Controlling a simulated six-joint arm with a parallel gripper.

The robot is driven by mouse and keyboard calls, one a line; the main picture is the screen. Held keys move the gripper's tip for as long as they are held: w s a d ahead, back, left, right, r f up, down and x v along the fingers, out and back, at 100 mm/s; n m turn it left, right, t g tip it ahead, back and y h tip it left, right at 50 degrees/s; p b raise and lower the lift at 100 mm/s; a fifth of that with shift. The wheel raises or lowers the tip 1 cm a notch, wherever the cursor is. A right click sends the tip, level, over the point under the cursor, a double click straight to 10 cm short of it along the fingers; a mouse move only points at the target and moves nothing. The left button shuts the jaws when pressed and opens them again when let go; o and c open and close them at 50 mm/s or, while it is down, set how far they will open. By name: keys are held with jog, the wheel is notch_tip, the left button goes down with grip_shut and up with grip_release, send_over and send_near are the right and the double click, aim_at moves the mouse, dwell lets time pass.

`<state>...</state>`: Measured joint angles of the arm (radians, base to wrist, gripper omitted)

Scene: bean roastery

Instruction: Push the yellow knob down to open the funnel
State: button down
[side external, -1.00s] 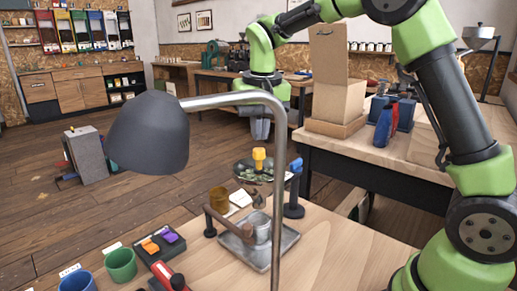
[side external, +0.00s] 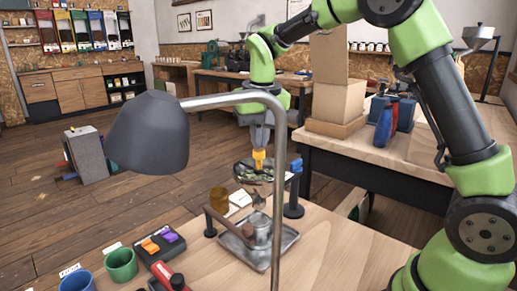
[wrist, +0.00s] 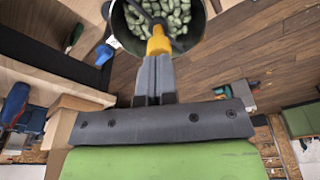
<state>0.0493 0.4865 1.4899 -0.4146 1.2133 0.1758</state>
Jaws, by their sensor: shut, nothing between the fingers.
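The yellow knob (side external: 259,158) stands up from the middle of the dark round funnel (side external: 243,171), which holds pale green beans. My gripper (side external: 259,149) is shut and empty, pointing down right above the knob. In the wrist view the shut fingertips (wrist: 154,58) meet the edge of the yellow knob (wrist: 158,41); they look in contact or nearly so. The funnel's rim (wrist: 112,20) and the green beans (wrist: 145,12) show around the knob. The lamp's metal arm passes close to the funnel's right side in the side view.
A grey lamp (side external: 148,132) on a bent metal pole stands in front. Below the funnel are a metal tray (side external: 262,262) with a small metal cup (side external: 258,228), a blue-topped post (side external: 295,190) and an amber cup (side external: 219,198). Green (side external: 121,265) and blue cups stand at front left.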

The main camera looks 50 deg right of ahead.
jog(key=shift+f, duration=0.7)
jog(key=shift+r, duration=3.55)
jog(key=shift+s, duration=0.1)
jog(key=s+a+n+t+y, duration=0.1)
jog(key=s+a+t, duration=0.1)
jog(key=s, duration=0.8)
jog(key=s+a+n+t+y, duration=0.1)
jog(key=s+a+t, duration=0.2)
jog(key=s, duration=0.8)
jog(key=shift+s+a+r+t+y, duration=0.2)
jog(key=shift+a+r+t+y, duration=0.1)
jog(key=shift+r+y, duration=0.15)
